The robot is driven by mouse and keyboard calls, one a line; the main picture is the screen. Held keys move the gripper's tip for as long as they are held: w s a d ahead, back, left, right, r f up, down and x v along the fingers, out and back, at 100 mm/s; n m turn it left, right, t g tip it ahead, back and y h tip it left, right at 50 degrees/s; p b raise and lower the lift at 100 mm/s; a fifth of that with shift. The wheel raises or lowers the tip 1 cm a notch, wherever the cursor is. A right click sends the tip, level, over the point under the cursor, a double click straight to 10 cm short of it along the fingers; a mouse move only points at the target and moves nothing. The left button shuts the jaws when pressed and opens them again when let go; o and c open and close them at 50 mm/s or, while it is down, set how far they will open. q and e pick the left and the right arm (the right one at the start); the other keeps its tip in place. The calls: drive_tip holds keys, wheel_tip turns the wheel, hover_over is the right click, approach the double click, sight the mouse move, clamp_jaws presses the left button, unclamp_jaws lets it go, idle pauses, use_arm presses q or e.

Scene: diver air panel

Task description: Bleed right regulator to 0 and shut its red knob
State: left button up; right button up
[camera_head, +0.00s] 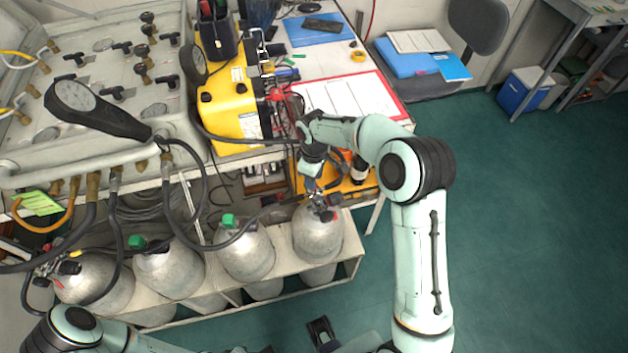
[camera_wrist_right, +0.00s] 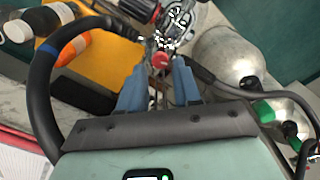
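The right regulator (camera_head: 322,205) sits on the valve of the rightmost grey cylinder (camera_head: 318,235). In the right wrist view the regulator's metal body (camera_wrist_right: 178,22) lies just beyond my fingers, with a red knob (camera_wrist_right: 163,60) facing the gap between them. My right gripper (camera_head: 313,186) is above and close to the regulator. Its blue fingers (camera_wrist_right: 160,70) are apart, and I cannot tell whether either touches the knob. The gauge reading cannot be made out.
More cylinders (camera_head: 247,252) stand to the left in a pale rack (camera_head: 350,262). A black hose (camera_wrist_right: 42,85) loops close beside the gripper. The grey gauge panel (camera_head: 150,75), yellow case (camera_head: 232,108) and red-edged clipboard (camera_head: 352,98) lie behind. The green floor (camera_head: 530,220) at right is clear.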

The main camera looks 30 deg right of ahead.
use_arm(q)
drive_tip(key=shift+w+r+p, duration=0.2)
drive_tip(key=shift+r+p, duration=0.25)
drive_tip(key=shift+r, duration=0.05)
use_arm(e)
wheel_tip(320, 180, up, 11)
drive_tip(key=shift+f, duration=0.15)
